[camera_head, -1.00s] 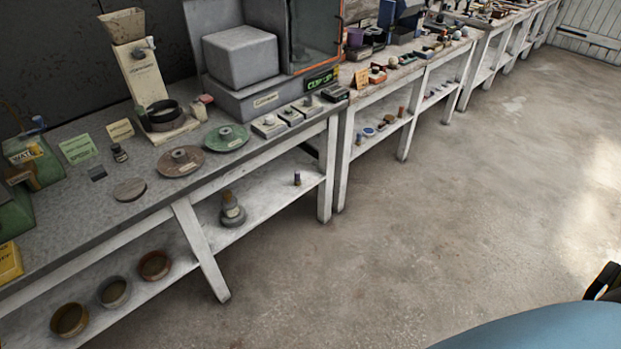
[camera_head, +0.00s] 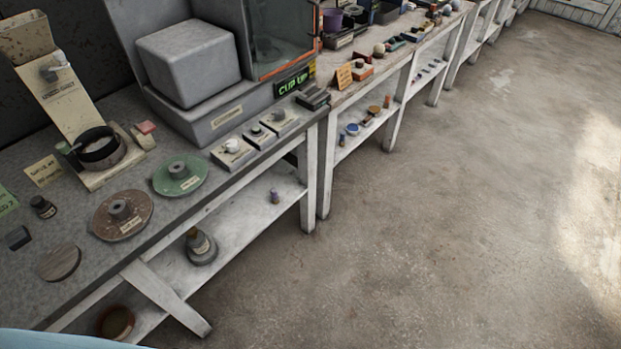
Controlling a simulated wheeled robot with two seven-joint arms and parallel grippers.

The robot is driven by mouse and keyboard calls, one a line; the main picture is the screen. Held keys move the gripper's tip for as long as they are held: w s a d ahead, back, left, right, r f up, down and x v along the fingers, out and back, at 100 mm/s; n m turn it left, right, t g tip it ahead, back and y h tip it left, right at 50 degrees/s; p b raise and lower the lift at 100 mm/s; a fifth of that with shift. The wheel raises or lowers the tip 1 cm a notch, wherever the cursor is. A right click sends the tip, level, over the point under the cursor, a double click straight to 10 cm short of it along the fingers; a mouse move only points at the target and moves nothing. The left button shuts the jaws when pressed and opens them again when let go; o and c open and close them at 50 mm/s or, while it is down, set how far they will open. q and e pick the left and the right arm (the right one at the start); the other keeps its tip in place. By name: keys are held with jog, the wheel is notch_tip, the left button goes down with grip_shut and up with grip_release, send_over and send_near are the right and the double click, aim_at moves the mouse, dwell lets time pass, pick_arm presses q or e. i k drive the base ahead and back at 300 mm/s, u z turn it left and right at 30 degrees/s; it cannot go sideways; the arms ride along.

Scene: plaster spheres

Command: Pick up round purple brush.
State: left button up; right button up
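I cannot make out a round brush for certain. A small purplish cylinder (camera_head: 275,196) stands on the lower shelf of the near bench, close to its right end; it is too small to tell whether it is a brush. On the second bench, a small blue round piece (camera_head: 352,129) and a brown round piece (camera_head: 374,110) lie on the lower shelf. A purple cup (camera_head: 332,19) stands on that bench's top. Neither of my grippers is in view.
The near bench top carries a brown disc (camera_head: 122,215), a green disc (camera_head: 180,174) and a grey machine (camera_head: 188,60). A dark bottle-like piece (camera_head: 200,246) stands on its lower shelf. Bench legs (camera_head: 166,297) edge the walkway. The concrete floor (camera_head: 430,250) to the right is clear.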

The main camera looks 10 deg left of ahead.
aim_at(274, 191)
jog(key=u, duration=0.25)
jog(key=i, duration=1)
jog(key=u, duration=1.15)
jog(key=i, duration=0.4)
jog(key=u, duration=0.45)
